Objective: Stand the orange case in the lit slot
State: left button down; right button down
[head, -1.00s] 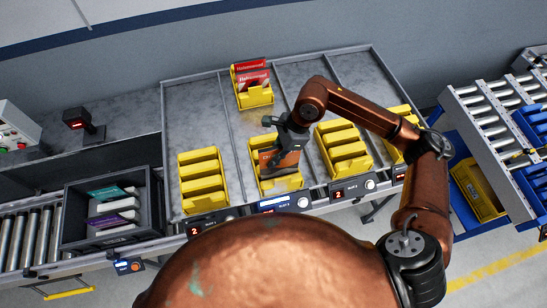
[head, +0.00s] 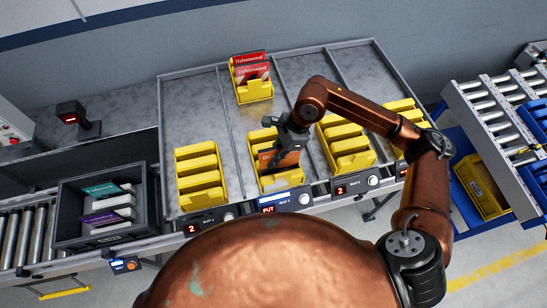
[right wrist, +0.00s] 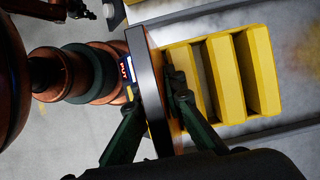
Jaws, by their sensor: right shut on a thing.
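The orange case (head: 290,160) is upright in my right gripper (head: 281,143), at the front part of the second yellow rack from the left (head: 268,186). In the right wrist view, the gripper (right wrist: 155,103) is shut on the case (right wrist: 150,82), which shows edge-on at the end of the yellow rack (right wrist: 228,75). Whether the case rests on the rack's bottom is hidden. The display below this rack (head: 286,199) is lit blue with a red PUT sign.
Similar yellow racks stand beside it at left (head: 200,176) and right (head: 346,147). A yellow rack with red cases (head: 254,89) stands behind. A dark grey tote (head: 70,232) with several cases is at left. Roller conveyors flank the sloped metal table (head: 190,110).

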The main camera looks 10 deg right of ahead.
aim_at(274, 148)
notch_tip(274, 148, down, 2)
jog(key=shift+f+b, duration=0.1)
jog(key=shift+b, duration=0.8)
jog(key=c, duration=1.9)
grip_release()
jog(key=shift+c, duration=0.2)
jog(key=shift+o, duration=0.5)
jog(key=o, duration=0.3)
jog(key=shift+r+p, duration=1.45)
jog(key=shift+r, duration=2.6)
